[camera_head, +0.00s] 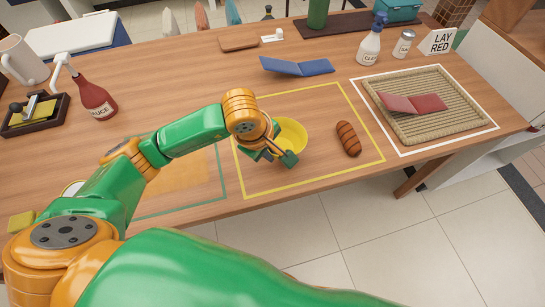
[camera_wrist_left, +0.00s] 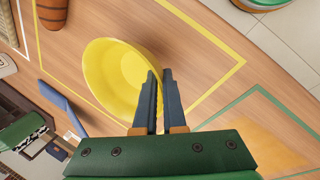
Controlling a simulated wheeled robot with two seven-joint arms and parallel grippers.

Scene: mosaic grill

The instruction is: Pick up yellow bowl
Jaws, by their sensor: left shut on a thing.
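The yellow bowl (camera_head: 294,136) sits within the yellow-outlined square on the wooden table, left of a brown grilled sausage or loaf (camera_head: 348,138). My left gripper (camera_head: 274,150) is at the bowl's near left side and hides part of it. In the left wrist view the bowl (camera_wrist_left: 118,72) shows its open inside, and my left gripper's two dark fingers (camera_wrist_left: 158,90) are close together with the bowl's rim between them. The gripper is shut on the rim. My right gripper is in neither view.
A blue open folder-like item (camera_head: 297,66) lies behind the bowl. A woven tray (camera_head: 424,108) with a red item is at the right. A red sauce bottle (camera_head: 95,97) and a mug (camera_head: 24,62) stand at the left. Bare wood lies between the bowl and the loaf.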

